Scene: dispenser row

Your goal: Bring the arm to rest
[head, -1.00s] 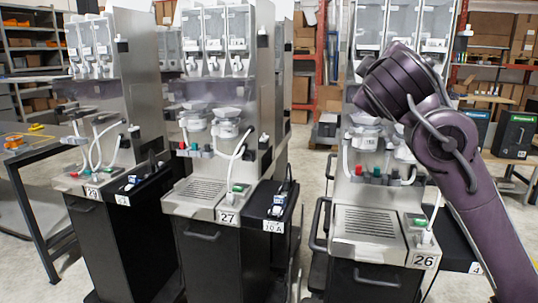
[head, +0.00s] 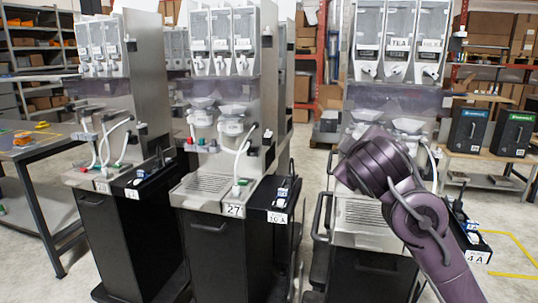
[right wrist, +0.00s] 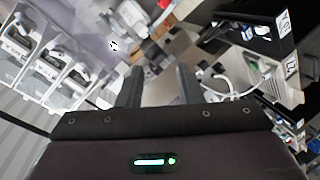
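My right arm (head: 400,190) comes in from the lower right of the head view, bent at a purple joint in front of the right dispenser (head: 400,55). Its gripper is hidden in that view. In the right wrist view my right gripper (right wrist: 158,80) shows two dark fingers standing apart with nothing between them. Dispenser parts appear tilted behind the fingers. My left arm and gripper are in neither view.
A middle dispenser (head: 229,100) labelled 27 and a left dispenser (head: 104,100) stand in the row. A table (head: 30,145) is at far left. Two dark bins (head: 490,130) rest on a bench at right. Bare floor shows between the dispensers and at right.

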